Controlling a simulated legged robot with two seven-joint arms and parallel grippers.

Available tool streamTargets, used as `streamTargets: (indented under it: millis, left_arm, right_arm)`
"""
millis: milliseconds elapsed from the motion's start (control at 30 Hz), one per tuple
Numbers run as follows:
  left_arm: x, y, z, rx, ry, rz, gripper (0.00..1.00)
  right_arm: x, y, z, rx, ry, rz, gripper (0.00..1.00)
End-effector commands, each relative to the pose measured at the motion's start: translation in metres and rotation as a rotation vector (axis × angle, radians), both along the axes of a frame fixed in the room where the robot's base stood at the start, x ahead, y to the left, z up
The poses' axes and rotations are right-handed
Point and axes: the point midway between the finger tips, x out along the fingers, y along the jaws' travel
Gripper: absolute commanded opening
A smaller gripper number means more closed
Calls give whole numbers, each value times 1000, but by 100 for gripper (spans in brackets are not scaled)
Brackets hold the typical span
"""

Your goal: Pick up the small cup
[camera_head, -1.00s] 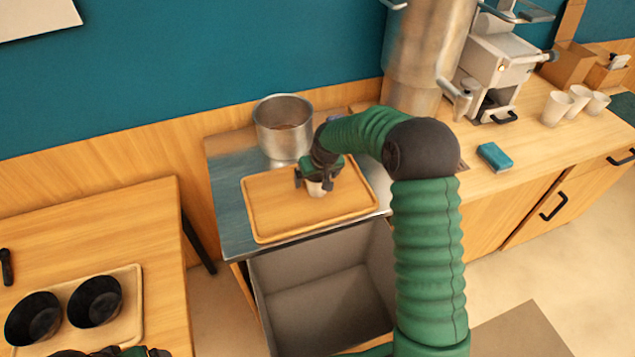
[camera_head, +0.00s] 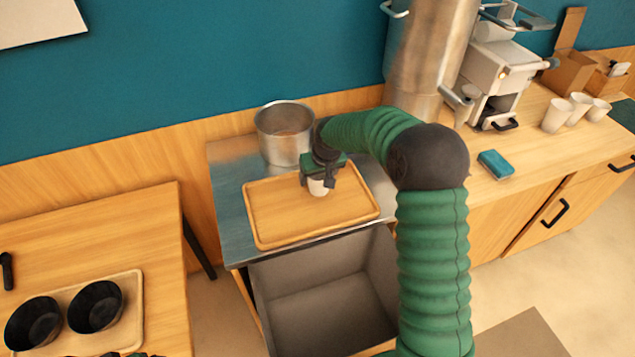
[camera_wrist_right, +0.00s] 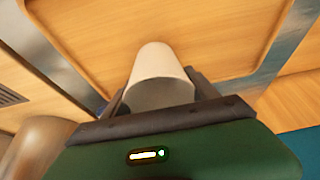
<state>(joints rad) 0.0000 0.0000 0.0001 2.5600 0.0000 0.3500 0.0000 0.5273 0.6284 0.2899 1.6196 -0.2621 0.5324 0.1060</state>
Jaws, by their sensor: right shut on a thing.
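The small white cup (camera_head: 319,187) is at the wooden tray (camera_head: 275,222) on the metal counter. It also shows in the right wrist view (camera_wrist_right: 158,75), between the two dark fingers. My right gripper (camera_head: 322,180) is shut on the cup from above and hides its upper part in the head view. I cannot tell whether the cup's base touches the tray. A small part of my left gripper (camera_head: 130,355) shows at the bottom edge at the left; its jaws cannot be made out.
A metal pot (camera_head: 284,135) stands behind the tray. An open grey bin (camera_head: 325,300) is below the counter front. Two black bowls (camera_head: 96,306) sit on a tray at the left table. A blue sponge (camera_head: 496,164) and white cups (camera_head: 557,115) are on the right counter.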

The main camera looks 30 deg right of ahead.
Motion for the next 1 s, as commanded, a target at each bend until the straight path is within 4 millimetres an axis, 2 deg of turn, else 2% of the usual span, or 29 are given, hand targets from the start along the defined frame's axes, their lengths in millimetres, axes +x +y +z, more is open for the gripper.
streamTargets:
  millis: [167,500,600,800,1000]
  left_arm:
    - [0,0,-5,0,0,0,89]
    - [0,0,-7,0,0,0,89]
    - [0,0,-6,0,0,0,89]
    - [0,0,-5,0,0,0,89]
    - [0,0,-5,0,0,0,89]
  right_arm:
    - [-33,8,5,-2,0,-1,31]
    - [-117,32,15,-2,0,-1,31]
    - [-135,36,16,-1,0,-2,31]
    - [-152,42,17,-1,0,1,31]
    - [-154,42,17,0,0,1,31]
